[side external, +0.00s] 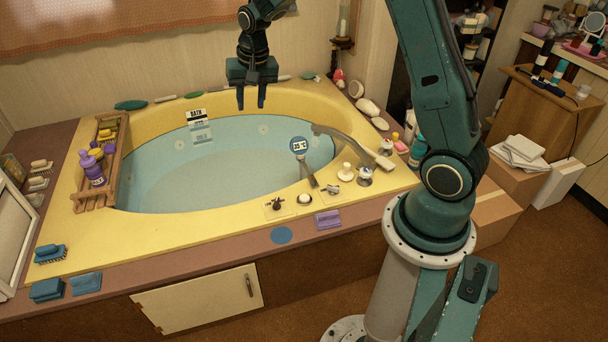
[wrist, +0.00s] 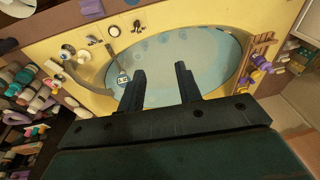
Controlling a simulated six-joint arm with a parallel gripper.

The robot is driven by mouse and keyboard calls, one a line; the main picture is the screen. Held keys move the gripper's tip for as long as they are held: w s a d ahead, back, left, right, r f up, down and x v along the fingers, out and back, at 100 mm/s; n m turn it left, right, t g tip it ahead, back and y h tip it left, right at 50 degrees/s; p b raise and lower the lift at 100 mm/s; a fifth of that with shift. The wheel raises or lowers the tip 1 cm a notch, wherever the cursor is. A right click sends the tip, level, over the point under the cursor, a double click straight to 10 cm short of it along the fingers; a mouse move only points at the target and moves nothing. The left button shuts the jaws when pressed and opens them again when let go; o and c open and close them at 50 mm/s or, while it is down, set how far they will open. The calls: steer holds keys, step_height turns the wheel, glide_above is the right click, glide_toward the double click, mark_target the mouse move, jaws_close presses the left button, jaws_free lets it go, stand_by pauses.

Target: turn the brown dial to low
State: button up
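The brown dial (side external: 275,203) is a small dark brown, cross-shaped knob on a pale plate, on the yellow tub's near rim. It also shows small at the top of the wrist view (wrist: 137,26). Its markings and setting are too small to read. My gripper (side external: 251,104) hangs fingers-down above the far part of the tub, well apart from the dial. Its two fingers are spread with nothing between them, as the wrist view also shows (wrist: 160,85).
Right of the dial sit a round knob (side external: 304,199), a cross-shaped tap (side external: 333,188) and a long spout (side external: 350,145). A temperature paddle (side external: 299,146) stands near them. A purple block (side external: 327,219) and blue disc (side external: 282,235) lie in front. Water (side external: 220,170) fills the tub.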

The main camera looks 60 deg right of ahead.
steer(key=w+d+f+m+g, duration=0.1)
steer(key=w+d+f+m, duration=0.15)
steer(key=f, duration=0.45)
steer(key=w+d+f+m, duration=0.1)
steer(key=d+f, duration=0.2)
steer(key=f, duration=0.5)
steer(key=m+g, duration=0.1)
steer(key=m, duration=0.2)
glide_above(276, 201)
step_height(276, 201, down, 17)
steer(key=shift+f+y, duration=0.15)
steer(key=shift+y, duration=0.15)
steer(key=shift+f, duration=0.2)
steer(key=shift+f, duration=6.7)
jaws_close()
